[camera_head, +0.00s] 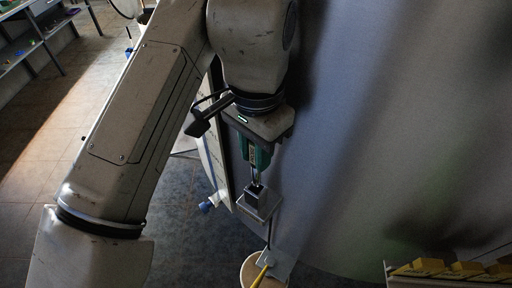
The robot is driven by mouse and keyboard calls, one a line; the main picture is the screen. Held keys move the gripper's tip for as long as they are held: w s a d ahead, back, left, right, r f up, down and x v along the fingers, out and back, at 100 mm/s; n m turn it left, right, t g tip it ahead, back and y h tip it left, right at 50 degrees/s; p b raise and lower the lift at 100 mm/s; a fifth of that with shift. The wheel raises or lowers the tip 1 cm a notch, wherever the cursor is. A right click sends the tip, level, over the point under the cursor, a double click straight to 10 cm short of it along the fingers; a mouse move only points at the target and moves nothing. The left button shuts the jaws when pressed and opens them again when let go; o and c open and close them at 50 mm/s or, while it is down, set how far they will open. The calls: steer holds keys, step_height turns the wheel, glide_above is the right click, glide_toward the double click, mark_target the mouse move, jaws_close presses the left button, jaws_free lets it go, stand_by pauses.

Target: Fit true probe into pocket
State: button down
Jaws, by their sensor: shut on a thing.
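My gripper (256,141) hangs at the end of my arm, pointing down beside the big tank wall. It is shut on a green probe (258,157) with a pale label; its fingers are mostly hidden under the gripper body. The probe's thin lower end points down at a small grey block (257,194), which looks like the pocket. The block sits on a light metal plate close to the tank. The probe's tip is at or just above the block's top; I cannot tell whether it is inside.
The curved grey tank (385,130) fills the right side. A pale bucket (250,272) with a yellow-handled tool (262,274) stands below the plate. Yellow items (455,269) line a ledge at bottom right. Shelving (30,45) stands at far left. Tiled floor at left is clear.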

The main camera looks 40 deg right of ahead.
mark_target(256, 178)
steer(key=shift+f+b, duration=2.5)
steer(key=shift+f, duration=1.6)
stand_by(0.3)
steer(key=c, duration=0.9)
jaws_free()
steer(key=shift+r, duration=0.15)
step_height(256, 178, up, 11)
steer(key=shift+f, duration=0.2)
steer(key=shift+s, duration=0.1)
